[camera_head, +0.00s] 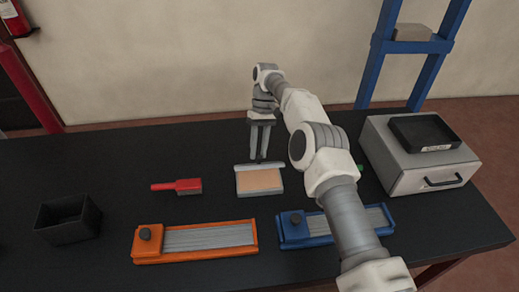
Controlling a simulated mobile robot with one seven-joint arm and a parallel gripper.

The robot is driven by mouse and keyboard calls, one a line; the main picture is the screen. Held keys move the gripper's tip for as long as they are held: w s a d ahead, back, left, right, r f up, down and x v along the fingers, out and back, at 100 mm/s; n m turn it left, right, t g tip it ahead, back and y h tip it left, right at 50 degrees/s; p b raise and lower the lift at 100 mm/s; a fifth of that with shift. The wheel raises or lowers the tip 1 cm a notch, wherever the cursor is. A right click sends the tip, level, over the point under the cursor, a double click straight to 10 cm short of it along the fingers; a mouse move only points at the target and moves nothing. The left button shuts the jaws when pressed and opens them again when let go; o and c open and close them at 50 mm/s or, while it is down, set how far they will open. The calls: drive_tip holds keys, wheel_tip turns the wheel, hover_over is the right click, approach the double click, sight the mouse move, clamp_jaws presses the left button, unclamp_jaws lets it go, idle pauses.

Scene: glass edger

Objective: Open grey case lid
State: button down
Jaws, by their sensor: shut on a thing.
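The grey case (259,193) is a small shallow box near the middle of the black table, with a tan surface showing inside its grey rim. Its grey lid (243,168) shows as a narrow pale strip along the case's far side, raised so that the tan inside is in view. My gripper (259,157) points down at the far side of the case, its fingers close together at the lid's upper edge. It is shut on the lid. The exact grip point is small and partly hidden by the fingers.
A red brush-like tool (187,186) lies left of the case. An orange-framed block (147,256) and a blue-framed block (293,242) lie in front. A black bin (70,222) stands at left. A large grey drawer box (410,180) bearing a black tray (424,132) stands at right.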

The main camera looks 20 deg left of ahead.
idle(0.5)
drive_tip(key=c, duration=0.6)
unclamp_jaws()
drive_tip(key=shift+r, duration=0.15)
drive_tip(key=d+r+b, duration=0.1)
drive_tip(key=d+r, duration=0.2)
drive_tip(key=d, duration=0.1)
drive_tip(key=d+r+b, duration=0.2)
drive_tip(key=d+r, duration=0.1)
drive_tip(key=r, duration=0.1)
drive_tip(key=d+r+b, duration=0.2)
drive_tip(key=d+r, duration=0.1)
drive_tip(key=d, duration=0.1)
drive_tip(key=shift+w+d+r, duration=0.3)
drive_tip(key=shift+r, duration=0.1)
